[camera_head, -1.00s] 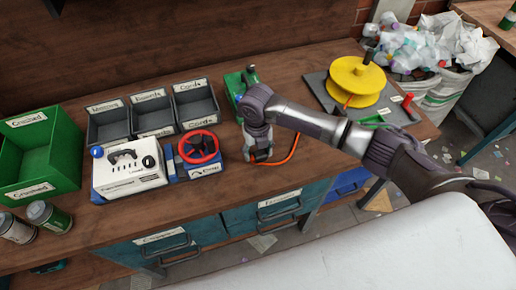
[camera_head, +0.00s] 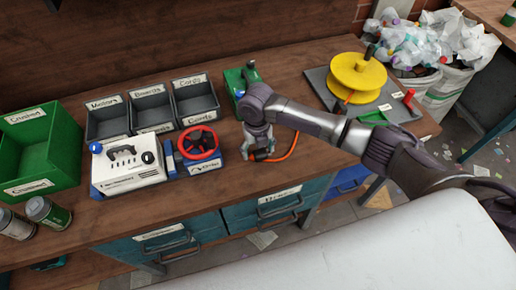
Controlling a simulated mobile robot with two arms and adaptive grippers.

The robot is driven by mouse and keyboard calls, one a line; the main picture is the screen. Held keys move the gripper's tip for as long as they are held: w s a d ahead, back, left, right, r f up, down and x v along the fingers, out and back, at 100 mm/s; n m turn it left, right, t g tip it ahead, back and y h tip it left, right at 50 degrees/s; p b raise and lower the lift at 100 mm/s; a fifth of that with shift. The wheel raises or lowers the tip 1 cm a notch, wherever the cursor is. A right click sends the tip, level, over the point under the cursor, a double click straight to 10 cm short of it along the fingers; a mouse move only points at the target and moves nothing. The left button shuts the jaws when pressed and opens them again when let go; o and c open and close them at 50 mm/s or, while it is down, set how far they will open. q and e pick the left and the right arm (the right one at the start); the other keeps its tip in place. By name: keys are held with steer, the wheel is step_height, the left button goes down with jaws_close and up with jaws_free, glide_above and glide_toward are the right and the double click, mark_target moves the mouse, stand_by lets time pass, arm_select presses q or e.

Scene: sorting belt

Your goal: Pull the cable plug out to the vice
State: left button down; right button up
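The orange cable (camera_head: 292,149) runs from the yellow reel (camera_head: 357,78) behind my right arm and curves round to the fingers of my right gripper (camera_head: 260,153). The gripper points down, low over the bench in front of the green vice. The plug at the cable's end is too small and too covered by the fingers to make out, and I cannot tell whether they are closed on it. The green vice (camera_head: 233,80) stands at the back of the bench, partly hidden by my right wrist. My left gripper is not in view.
Grey bins (camera_head: 196,101) stand left of the vice. A red handwheel (camera_head: 199,143) on a blue base and a white box (camera_head: 128,164) sit left of the gripper. A green crate (camera_head: 38,150) stands far left. The bench front between gripper and edge is clear.

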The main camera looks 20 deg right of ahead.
steer(key=shift+o, duration=0.7)
steer(key=shift+r, duration=0.15)
